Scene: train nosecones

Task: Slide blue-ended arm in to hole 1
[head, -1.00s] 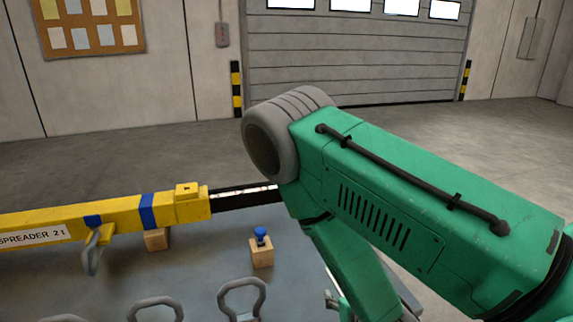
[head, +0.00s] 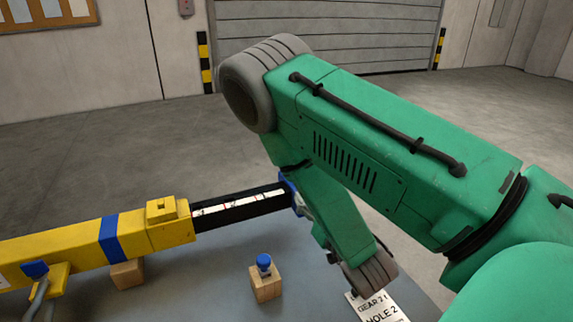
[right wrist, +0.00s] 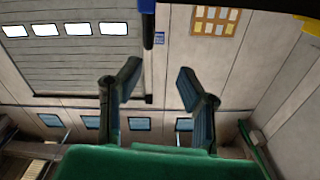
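The yellow spreader beam (head: 80,245) lies across the left of the head view, with a blue band. A black inner arm (head: 240,207) with a white scale strip sticks out of its right end. The arm's blue end (head: 290,190) shows just left of my green right arm, which hides part of it. In the right wrist view my right gripper (right wrist: 158,76) has its two fingers spread, with nothing between the tips. My left gripper is not in view. I cannot make out hole 1.
A blue-headed pin (head: 264,262) stands in a wooden block (head: 266,285) on the grey table in front of the beam. Another wooden block (head: 127,274) is under the beam. A grey shutter door (head: 330,40) is behind.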

